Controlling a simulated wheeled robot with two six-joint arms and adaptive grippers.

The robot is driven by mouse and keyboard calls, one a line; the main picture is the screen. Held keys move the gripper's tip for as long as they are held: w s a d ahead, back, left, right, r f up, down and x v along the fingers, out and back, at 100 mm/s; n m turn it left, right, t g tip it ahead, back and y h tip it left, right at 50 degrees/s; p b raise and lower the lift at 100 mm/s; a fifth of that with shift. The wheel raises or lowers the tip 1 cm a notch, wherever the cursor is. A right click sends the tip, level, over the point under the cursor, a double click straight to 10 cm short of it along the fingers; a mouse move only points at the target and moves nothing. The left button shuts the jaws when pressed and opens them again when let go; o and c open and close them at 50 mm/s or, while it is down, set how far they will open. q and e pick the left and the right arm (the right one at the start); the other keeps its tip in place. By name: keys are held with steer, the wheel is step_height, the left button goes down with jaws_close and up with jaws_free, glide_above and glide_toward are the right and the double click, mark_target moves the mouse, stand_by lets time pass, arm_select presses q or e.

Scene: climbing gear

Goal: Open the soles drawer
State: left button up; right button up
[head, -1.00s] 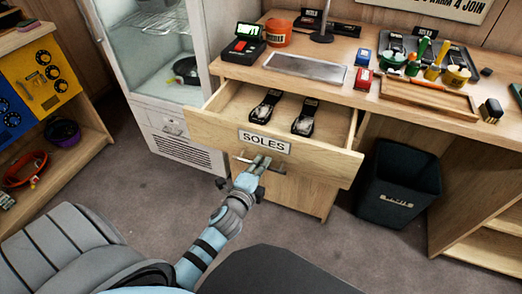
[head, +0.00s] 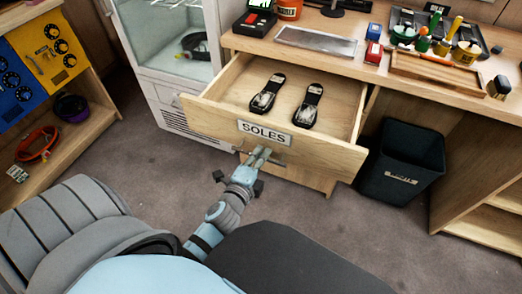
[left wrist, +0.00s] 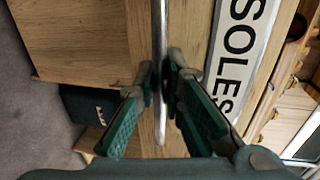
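The soles drawer (head: 213,120) is pulled well out from under the desk, its front marked with a white SOLES label (head: 263,131). Two black soles (head: 268,94) (head: 308,104) lie inside it, side by side. My left gripper (head: 262,154) is at the drawer front, just below the label. In the left wrist view, the metal bar handle (left wrist: 159,30) runs between its two green fingers (left wrist: 160,85), which are closed in on it from both sides. The SOLES label also shows there (left wrist: 236,60). My right gripper is not in view.
A black bin (head: 402,165) stands on the floor right of the drawer. A glass-door fridge (head: 170,90) is close on the left. The desk top (head: 345,25) holds a wooden tray, stamps and a metal plate. Grey carpet (head: 140,155) is clear in front.

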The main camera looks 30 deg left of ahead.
arm_select(q)
steer(key=o, duration=0.3)
steer(key=shift+o, duration=0.2)
steer(key=v, duration=1.2)
